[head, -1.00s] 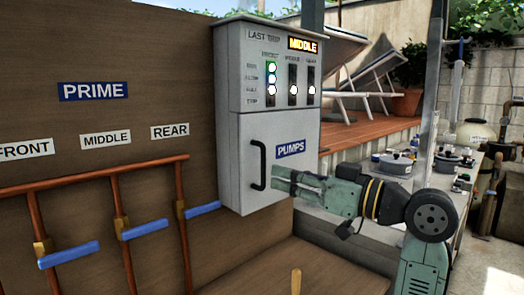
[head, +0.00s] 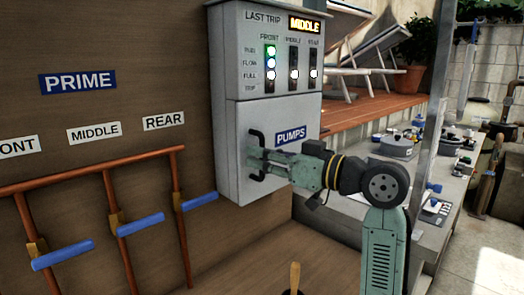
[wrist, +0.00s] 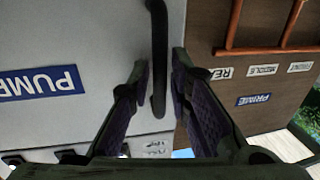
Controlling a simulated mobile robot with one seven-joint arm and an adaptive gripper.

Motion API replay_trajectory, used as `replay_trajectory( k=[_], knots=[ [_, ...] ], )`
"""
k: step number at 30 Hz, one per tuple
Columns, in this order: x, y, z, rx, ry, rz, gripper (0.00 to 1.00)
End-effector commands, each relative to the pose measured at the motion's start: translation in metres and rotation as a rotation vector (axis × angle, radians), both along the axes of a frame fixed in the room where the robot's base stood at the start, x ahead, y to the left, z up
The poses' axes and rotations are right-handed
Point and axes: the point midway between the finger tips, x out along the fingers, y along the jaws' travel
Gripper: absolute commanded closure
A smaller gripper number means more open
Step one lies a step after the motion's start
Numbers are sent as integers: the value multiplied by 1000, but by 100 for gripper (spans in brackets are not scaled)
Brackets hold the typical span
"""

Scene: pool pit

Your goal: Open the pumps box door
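The grey pumps box (head: 228,110) is mounted on the wooden wall, and its door (head: 290,112) with the blue PUMPS label is closed. The black door handle (head: 255,139) is a vertical bar at the door's left side. My gripper (head: 258,163) is at the handle, coming from the right. In the wrist view the handle (wrist: 158,60) lies between the two fingers of my gripper (wrist: 163,70). The PUMPS label also shows upside down in the wrist view (wrist: 40,82).
Copper pipes with blue lever handles (head: 140,224) stand left of the box. A wooden-handled lever (head: 294,278) rises below it. A bench (head: 440,180) with pump parts is at the right. The wooden floor below the box looks mostly clear.

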Motion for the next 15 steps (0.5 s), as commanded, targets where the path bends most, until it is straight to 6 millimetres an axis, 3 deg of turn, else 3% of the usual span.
replay_trajectory(
  k=[9,15],
  knots=[
    [2,3,0,1,-1,0,82],
    [2,3,0,1,0,0,94]
  ],
)
